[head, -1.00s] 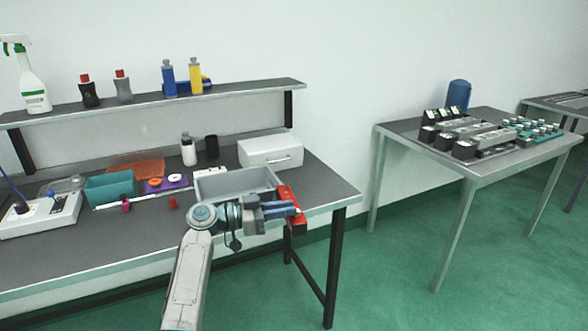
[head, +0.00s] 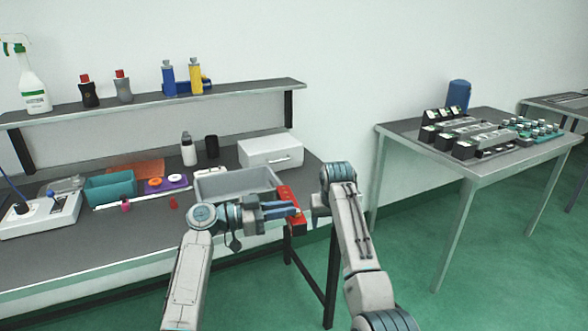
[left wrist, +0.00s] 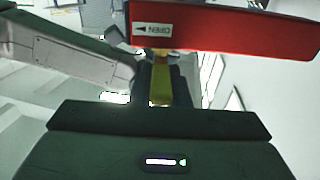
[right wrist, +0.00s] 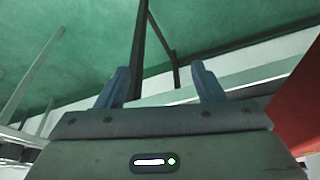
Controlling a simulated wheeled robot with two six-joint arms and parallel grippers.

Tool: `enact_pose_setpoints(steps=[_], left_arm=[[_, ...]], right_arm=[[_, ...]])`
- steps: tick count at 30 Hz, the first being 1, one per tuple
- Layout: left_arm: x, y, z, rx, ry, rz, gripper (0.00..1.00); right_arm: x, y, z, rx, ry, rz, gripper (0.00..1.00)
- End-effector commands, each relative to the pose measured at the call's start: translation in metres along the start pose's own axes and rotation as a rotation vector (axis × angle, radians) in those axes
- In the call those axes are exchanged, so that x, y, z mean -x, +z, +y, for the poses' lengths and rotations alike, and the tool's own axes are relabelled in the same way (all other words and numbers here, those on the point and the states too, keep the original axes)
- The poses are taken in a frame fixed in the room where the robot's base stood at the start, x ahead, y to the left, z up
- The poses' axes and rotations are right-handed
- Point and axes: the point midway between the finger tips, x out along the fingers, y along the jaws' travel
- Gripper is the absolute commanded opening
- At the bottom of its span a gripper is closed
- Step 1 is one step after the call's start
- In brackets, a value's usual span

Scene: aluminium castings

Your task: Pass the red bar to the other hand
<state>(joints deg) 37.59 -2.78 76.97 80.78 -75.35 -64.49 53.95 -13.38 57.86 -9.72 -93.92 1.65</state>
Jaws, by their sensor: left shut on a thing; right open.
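The red bar (head: 284,193) is held by my left gripper (head: 292,209) near the front right corner of the workbench. In the left wrist view the bar (left wrist: 235,30) lies crosswise at the top and carries a white label reading OPEN with an arrow. My right gripper (head: 309,212) is open and empty, just right of the bar in the head view. In the right wrist view its two fingers (right wrist: 162,85) are spread with nothing between them, and part of the bar (right wrist: 302,115) shows at the right edge, outside the fingers.
A grey bin (head: 232,184) stands on the workbench just behind my left gripper. A white box (head: 270,152), a teal tray (head: 109,188) and small items are farther back and left. Open floor (head: 410,250) lies right of the workbench, before a second table (head: 478,167).

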Motion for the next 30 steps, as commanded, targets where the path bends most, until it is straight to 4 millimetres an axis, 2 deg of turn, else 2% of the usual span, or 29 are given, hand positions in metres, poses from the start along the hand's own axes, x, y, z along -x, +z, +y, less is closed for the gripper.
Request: enact_pose_setpoints(steps=[1, 6, 9, 12, 15, 20, 23, 30], left_arm=[[0.0, -0.001, 0.0, -0.001, 0.0, 0.001, 0.0], [0.0, -0.001, 0.0, -0.001, 0.0, 0.001, 0.0], [0.0, -0.001, 0.0, -0.001, 0.0, 0.001, 0.0], [0.0, -0.001, 0.0, -0.001, 0.0, 0.001, 0.0], [0.0, -0.001, 0.0, -0.001, 0.0, 0.001, 0.0], [0.0, -0.001, 0.0, -0.001, 0.0, 0.001, 0.0], [0.0, -0.001, 0.0, -0.001, 0.0, 0.001, 0.0], [0.0, -0.001, 0.0, -0.001, 0.0, 0.001, 0.0]], right_arm=[[0.03, -0.012, -0.014, 0.015, -0.009, 0.009, 0.62], [0.116, -0.031, -0.046, 0.059, -0.024, 0.011, 0.62], [0.152, -0.029, -0.071, 0.1, -0.042, -0.002, 0.62], [0.178, -0.026, -0.087, 0.13, -0.053, -0.01, 0.62], [0.194, -0.024, -0.097, 0.148, -0.06, -0.016, 0.62], [0.196, -0.022, -0.102, 0.158, -0.062, -0.022, 0.62], [0.182, -0.021, -0.102, 0.158, -0.062, -0.025, 0.62], [0.137, -0.019, -0.105, 0.158, -0.062, -0.026, 0.62]])
